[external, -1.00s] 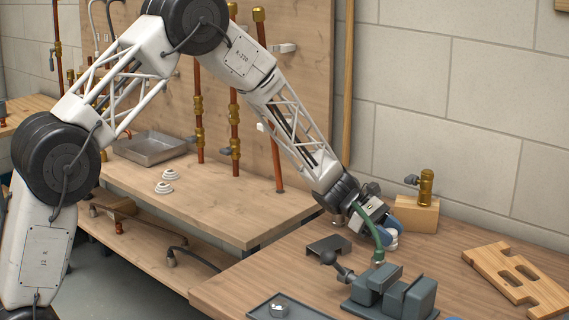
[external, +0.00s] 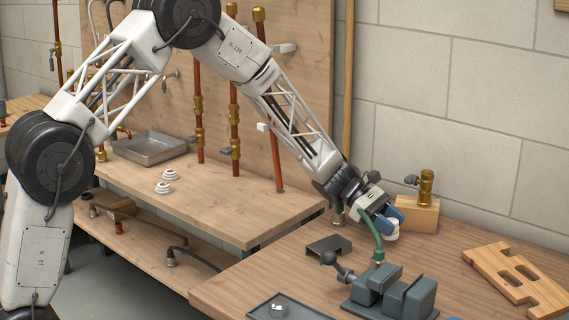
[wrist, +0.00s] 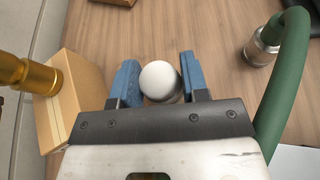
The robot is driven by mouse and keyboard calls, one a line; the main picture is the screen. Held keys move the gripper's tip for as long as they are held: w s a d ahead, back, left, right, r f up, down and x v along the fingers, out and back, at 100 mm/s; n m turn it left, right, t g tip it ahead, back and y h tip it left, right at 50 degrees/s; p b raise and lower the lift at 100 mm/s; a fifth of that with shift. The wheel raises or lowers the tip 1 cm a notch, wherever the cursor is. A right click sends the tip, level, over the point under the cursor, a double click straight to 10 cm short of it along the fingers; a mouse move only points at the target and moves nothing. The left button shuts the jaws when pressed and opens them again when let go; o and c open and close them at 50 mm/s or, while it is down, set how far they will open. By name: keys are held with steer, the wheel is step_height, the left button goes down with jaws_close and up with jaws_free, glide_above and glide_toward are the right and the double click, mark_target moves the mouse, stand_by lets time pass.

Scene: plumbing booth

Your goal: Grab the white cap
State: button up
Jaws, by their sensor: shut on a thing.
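The white cap (external: 391,232) is at the end of my gripper (external: 388,219), over the right workbench near the wooden block. In the wrist view my gripper (wrist: 159,83) has its two blue fingers on either side of the rounded white cap (wrist: 160,80), shut on it. The cap's underside is hidden, and I cannot tell how far it is above the bench.
A wooden block (external: 416,215) with a brass valve (external: 426,188) stands just behind the gripper. A green hose (external: 374,236) rises close in front. A grey vise (external: 391,292), a dark bracket (external: 328,245) and a slotted wooden board (external: 515,278) occupy the workbench (external: 455,285).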

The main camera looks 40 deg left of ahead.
steer(key=s+a, duration=0.1)
steer(key=s, duration=0.4)
steer(key=s+a+r, duration=0.1)
steer(key=s+a, duration=0.1)
steer(key=s, duration=0.3)
steer(key=s+a+r, duration=0.1)
steer(key=s+a, duration=0.1)
steer(key=s, duration=0.3)
steer(key=shift+s+a, duration=0.1)
stand_by(0.6)
